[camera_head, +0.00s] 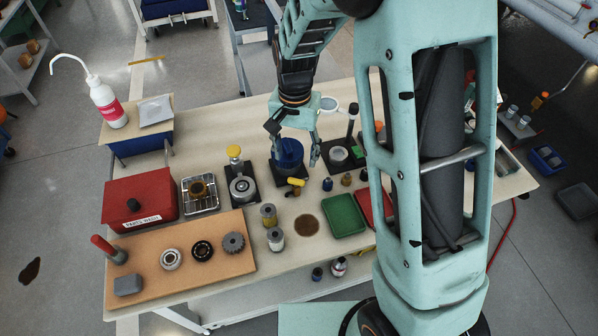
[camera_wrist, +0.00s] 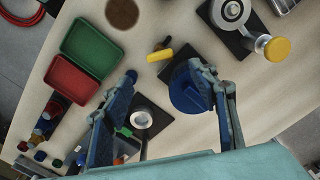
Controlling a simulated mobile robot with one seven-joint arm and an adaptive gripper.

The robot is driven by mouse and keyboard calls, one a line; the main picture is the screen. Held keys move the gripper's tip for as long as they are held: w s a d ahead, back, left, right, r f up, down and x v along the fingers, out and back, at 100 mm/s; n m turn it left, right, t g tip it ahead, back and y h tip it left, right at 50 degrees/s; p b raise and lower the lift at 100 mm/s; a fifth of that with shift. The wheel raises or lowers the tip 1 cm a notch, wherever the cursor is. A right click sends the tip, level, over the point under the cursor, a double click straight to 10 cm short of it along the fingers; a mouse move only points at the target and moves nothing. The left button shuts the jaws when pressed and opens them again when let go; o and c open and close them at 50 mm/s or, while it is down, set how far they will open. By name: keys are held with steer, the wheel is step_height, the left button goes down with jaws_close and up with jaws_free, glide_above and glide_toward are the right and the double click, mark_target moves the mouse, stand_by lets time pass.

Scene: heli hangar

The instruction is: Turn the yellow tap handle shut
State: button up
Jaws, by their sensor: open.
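The yellow tap handle (camera_head: 296,182) is a short bar on a small tap at the front of a blue container (camera_head: 289,152), which stands on a dark base. In the wrist view, the handle (camera_wrist: 160,54) lies slightly tilted, just beyond and between my fingertips. My gripper (camera_head: 295,152) is open and points down over the blue container; one finger is beside the container (camera_wrist: 188,92) in the wrist view. Nothing is between the fingers (camera_wrist: 163,70) at the tips, and I see no contact with the handle. Part of the container is hidden behind the gripper.
A device with a yellow knob (camera_head: 234,151) stands left of the blue container; a dark-based stand (camera_head: 341,154) is to its right. Green tray (camera_head: 344,215) and red tray (camera_wrist: 72,79) lie nearby. Small jars (camera_head: 269,214) stand in front. A round brown mat (camera_head: 307,225) lies on the table.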

mark_target(296, 180)
step_height(296, 180, down, 10)
steer(key=shift+r, duration=0.1)
stand_by(0.4)
steer(key=c, duration=1.2)
